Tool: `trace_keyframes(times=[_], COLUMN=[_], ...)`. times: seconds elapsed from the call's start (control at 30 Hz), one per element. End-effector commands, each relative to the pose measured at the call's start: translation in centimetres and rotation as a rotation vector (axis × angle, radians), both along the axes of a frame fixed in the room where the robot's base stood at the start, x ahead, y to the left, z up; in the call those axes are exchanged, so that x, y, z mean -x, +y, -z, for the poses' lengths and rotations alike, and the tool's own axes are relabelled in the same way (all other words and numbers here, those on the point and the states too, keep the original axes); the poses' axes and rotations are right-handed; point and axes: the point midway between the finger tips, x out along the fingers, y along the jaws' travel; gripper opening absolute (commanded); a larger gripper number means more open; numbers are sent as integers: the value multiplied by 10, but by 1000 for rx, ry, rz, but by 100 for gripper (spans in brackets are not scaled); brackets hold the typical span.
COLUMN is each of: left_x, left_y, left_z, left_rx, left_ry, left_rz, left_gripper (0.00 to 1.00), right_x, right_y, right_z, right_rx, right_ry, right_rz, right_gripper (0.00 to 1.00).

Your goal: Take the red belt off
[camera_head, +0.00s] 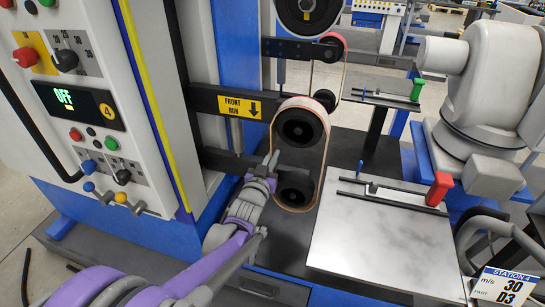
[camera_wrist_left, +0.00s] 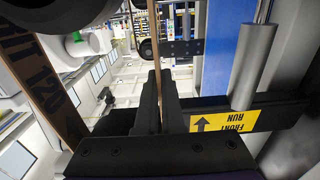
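The belt's other strand (camera_wrist_left: 38,75) there reads "GRIT 120". A second belt with a reddish top (camera_head: 342,48) runs on a smaller pulley behind. My right gripper does not show.
A dark bar with a yellow "FRONT RUN" label (camera_head: 240,106) lies left of the belt. A control cabinet (camera_head: 95,65) shows "OFF". A pale plate (camera_head: 375,240) with a red-handled clamp (camera_head: 438,188) lies right of it. A light grey robot arm (camera_head: 485,90) stands at right.

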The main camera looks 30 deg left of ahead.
Motion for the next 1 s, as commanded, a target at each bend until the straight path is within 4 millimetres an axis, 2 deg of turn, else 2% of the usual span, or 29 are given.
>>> trace_keyframes(times=[0.73, 1.0], left_x=[0, 0], left_y=[0, 0], left_z=[-1, -7], left_rx=[0, 1], left_ry=[-1, -1], left_rz=[0, 0], left_gripper=[0, 0], right_x=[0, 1], right_y=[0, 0], right_z=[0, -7], right_rx=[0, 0], right_ry=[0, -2], right_rz=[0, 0], right_gripper=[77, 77])
